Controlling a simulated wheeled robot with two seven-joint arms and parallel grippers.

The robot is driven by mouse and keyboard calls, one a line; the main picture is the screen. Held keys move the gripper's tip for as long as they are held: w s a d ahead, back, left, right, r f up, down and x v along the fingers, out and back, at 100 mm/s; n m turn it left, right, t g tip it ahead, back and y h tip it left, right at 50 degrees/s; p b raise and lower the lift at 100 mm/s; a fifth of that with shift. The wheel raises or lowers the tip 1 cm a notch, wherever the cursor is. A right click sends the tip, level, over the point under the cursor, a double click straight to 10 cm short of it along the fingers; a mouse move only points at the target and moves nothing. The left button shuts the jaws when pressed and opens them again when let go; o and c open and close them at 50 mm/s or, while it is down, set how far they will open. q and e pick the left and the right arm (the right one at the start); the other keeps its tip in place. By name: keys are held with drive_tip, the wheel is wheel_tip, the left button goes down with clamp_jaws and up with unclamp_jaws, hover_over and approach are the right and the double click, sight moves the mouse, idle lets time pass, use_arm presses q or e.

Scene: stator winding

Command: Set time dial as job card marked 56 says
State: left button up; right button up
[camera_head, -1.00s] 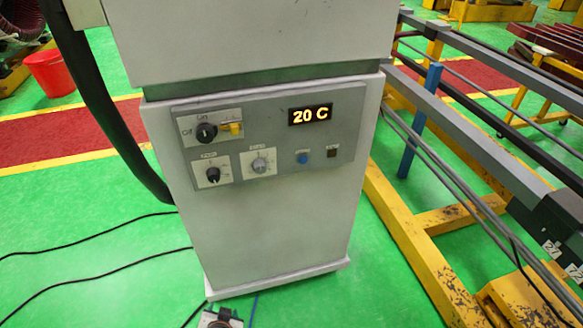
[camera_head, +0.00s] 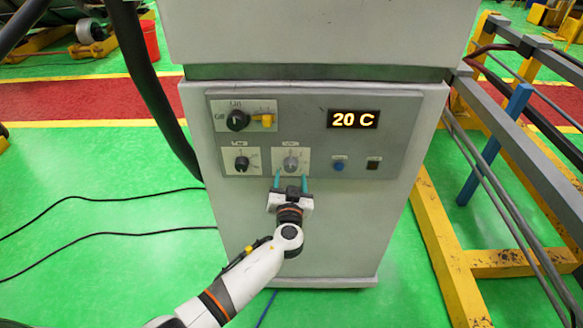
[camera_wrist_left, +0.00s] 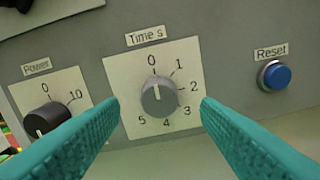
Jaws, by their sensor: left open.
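The time dial (camera_head: 290,163) is a small grey knob on a white plate on the cabinet's control panel. In the left wrist view the time dial (camera_wrist_left: 159,98) has a scale from 0 to 5, and its pale mark points up, close to 0. My left gripper (camera_head: 291,180) is open in front of the dial, just below it in the head view. In the left wrist view its teal fingers (camera_wrist_left: 160,108) stand to either side of the dial, apart from it. No job card is in view. My right gripper is not in view.
The dark power dial (camera_head: 241,163) is left of the time dial. Yellow-and-grey frames stand at right.

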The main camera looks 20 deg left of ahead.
sight(291, 169)
use_arm(q)
drive_tip(key=shift+x, duration=1.95)
drive_tip(key=shift+c, duration=0.4)
drive_tip(key=c, duration=0.9)
